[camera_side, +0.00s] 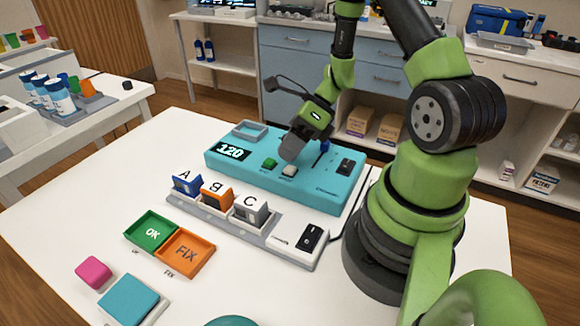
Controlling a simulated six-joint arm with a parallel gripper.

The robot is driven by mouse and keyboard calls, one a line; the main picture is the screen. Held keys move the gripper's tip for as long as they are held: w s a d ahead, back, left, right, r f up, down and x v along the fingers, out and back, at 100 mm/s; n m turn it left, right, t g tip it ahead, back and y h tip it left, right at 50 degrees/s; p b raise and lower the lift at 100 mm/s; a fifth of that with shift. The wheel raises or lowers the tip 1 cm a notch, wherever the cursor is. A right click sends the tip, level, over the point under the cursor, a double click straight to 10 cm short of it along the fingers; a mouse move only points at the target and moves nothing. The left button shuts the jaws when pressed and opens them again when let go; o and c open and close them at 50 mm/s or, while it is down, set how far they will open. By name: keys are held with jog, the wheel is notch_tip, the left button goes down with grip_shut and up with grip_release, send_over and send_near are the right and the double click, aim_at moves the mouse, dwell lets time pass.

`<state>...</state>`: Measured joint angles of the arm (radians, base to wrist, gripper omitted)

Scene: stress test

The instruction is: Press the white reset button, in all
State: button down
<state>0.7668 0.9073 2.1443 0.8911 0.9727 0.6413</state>
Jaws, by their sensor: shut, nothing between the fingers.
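The teal device (330,195) lies on the white table, with a display (233,152) reading 120. On its top are a green button (269,163), a white button (289,171) to the right of it, and a black switch (345,166). My gripper (290,152) is shut and empty. It points down over the device, with its tip just above or at the white button and partly overlapping it in view. I cannot tell whether the tip touches the button.
A green OK tray (151,231) and an orange FIX tray (187,253) lie nearer. A pink block (94,271) and a teal pad (128,299) lie front left.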

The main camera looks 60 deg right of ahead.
aim_at(289, 166)
jog(key=shift+r, duration=2.5)
jog(key=shift+a+r, duration=0.1)
jog(key=s+a+r+n+t+h, duration=0.1)
jog(key=s+a+r+n+h, duration=0.2)
jog(key=r+n, duration=0.6)
jog(key=s+a+r+n+t+h, duration=0.2)
jog(key=s+a+r+n, duration=0.4)
jog(key=n, duration=1.2)
notch_tip(289, 166, up, 3)
jog(key=shift+s+a+r+n+h, duration=0.2)
jog(key=shift+a+n+h, duration=0.2)
jog(key=shift+h, duration=0.3)
